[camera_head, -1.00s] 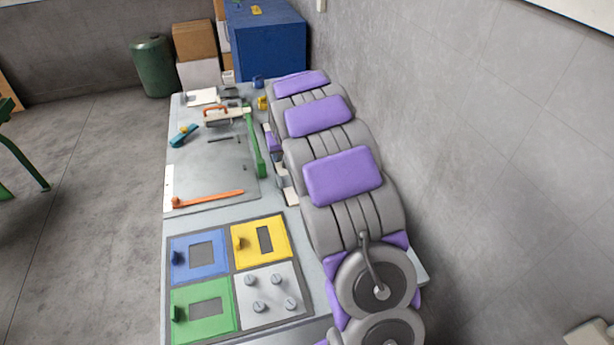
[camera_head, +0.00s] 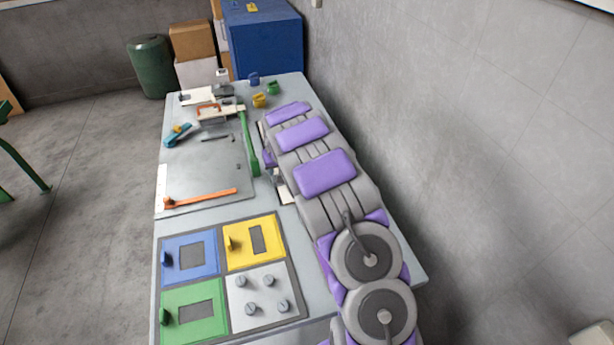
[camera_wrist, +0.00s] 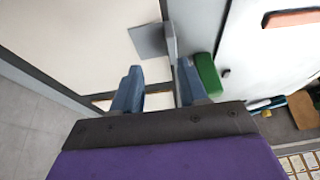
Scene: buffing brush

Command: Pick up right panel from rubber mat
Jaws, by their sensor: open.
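A cream panel (camera_wrist: 75,35) edged in dark grey fills the upper left of the wrist view. It seems to be the right panel, though I cannot be sure. A grey square plate (camera_wrist: 147,41) with an upright grey fin stands on it. In the head view only a small pale part of the panel (camera_head: 283,192) shows beside my arm. The dark edging may be the rubber mat. My gripper (camera_wrist: 156,68) is open, its two blue-grey fingers apart and empty, with the grey fin just beyond the fingertips. Any contact is unclear. My arm hides most of this spot in the head view.
A green bar (camera_head: 249,140) lies left of my arm, along a grey plate (camera_head: 208,165) with an orange-handled tool (camera_head: 201,198).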

